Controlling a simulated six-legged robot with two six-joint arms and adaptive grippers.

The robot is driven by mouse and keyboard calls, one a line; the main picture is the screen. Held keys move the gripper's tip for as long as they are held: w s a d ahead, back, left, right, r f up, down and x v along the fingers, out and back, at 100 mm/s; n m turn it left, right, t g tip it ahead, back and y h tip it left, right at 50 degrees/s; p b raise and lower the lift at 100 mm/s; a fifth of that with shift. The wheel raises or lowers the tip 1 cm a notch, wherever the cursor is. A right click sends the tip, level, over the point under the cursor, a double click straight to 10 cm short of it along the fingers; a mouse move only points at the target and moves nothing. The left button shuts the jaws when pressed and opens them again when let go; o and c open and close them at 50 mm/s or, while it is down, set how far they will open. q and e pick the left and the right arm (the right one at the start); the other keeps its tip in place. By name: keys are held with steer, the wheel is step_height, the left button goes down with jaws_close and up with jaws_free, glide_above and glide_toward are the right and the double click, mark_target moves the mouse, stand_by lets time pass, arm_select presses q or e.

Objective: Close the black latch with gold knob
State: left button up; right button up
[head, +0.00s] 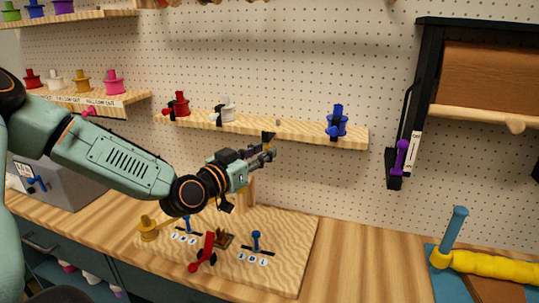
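I cannot make out a black latch with a gold knob for certain. A small dark piece (268,137) shows just under the middle shelf, close behind my gripper; I cannot tell what it is. My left gripper (265,157) reaches in from the left and hovers above the back of the wooden board (290,270), in front of the pegboard wall. Its fingers are small and point right; whether they are open or shut is unclear. The gripper and wrist hide part of the board's back edge and a wooden post (246,196). My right gripper is out of view.
The board carries a yellow handle (148,229), a red lever (207,250) and blue levers (256,241). The middle shelf (300,131) holds red, white and blue knobs. A black-framed paper roll (490,80) hangs right. Bare counter (365,260) lies right of the board.

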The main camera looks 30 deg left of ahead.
mark_target(265, 149)
arm_select(q)
steer(key=shift+w+a+f+b, duration=0.15)
steer(key=shift+w+b, duration=0.15)
steer(key=shift+w, duration=0.4)
steer(key=shift+w+a+b, duration=0.1)
steer(key=shift+w+b, duration=0.2)
steer(key=shift+w, duration=0.35)
steer(key=shift+w+d+r, duration=0.2)
steer(key=shift+w+d, duration=0.15)
steer(key=shift+d, duration=0.1)
steer(key=shift+a, duration=0.35)
steer(key=shift+c, duration=1)
steer(key=shift+d, duration=0.25)
jaws_close()
steer(key=shift+a, duration=0.15)
